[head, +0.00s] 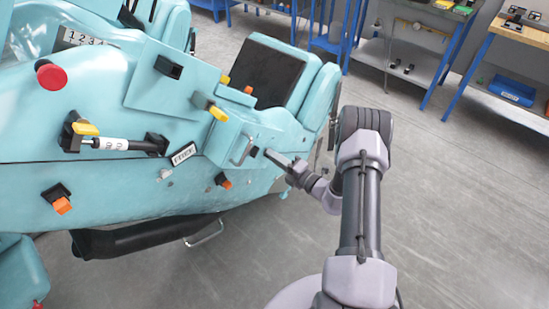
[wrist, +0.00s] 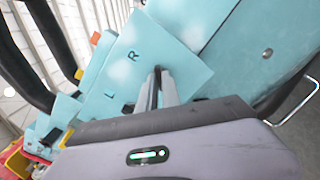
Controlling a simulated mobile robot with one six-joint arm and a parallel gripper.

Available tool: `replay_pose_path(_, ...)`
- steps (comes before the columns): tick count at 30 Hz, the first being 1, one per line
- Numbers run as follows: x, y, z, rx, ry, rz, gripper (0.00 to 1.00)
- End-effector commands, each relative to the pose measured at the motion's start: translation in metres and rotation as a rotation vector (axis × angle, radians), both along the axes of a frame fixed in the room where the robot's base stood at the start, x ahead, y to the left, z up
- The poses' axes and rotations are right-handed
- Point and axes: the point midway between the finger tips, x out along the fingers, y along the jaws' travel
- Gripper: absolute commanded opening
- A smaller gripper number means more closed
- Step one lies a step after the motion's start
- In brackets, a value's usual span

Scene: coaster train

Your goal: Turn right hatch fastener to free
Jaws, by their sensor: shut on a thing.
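The teal hatch (head: 228,136) is on the side of the teal coaster car, with a metal handle (head: 241,151) on it. In the wrist view the hatch panel (wrist: 120,75) carries the letters R and L. My gripper (head: 268,153) reaches the right side of the hatch. In the wrist view its fingers (wrist: 165,86) are shut at the panel beside the R, on the right hatch fastener (wrist: 157,71). Only a small dark part of the fastener shows between the fingertips; its turned angle cannot be told.
Around the hatch are a yellow-handled lever (head: 217,112), an orange-tipped latch (head: 224,181) and a red knob (head: 51,75). A black padded bar (head: 135,235) hangs below. Blue-framed workbenches (head: 490,50) stand behind. The grey floor at right is open.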

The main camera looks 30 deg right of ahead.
Motion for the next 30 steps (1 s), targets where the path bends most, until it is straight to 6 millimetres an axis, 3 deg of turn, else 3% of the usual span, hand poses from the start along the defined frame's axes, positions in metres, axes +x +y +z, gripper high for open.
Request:
replay_pose_path(15, 0.0, -0.0005, -0.0013, -0.428, -0.156, -0.001, 0.0)
replay_pose_path(30, 0.0001, -0.0006, -0.0008, -0.638, -0.232, -0.001, 0.0)
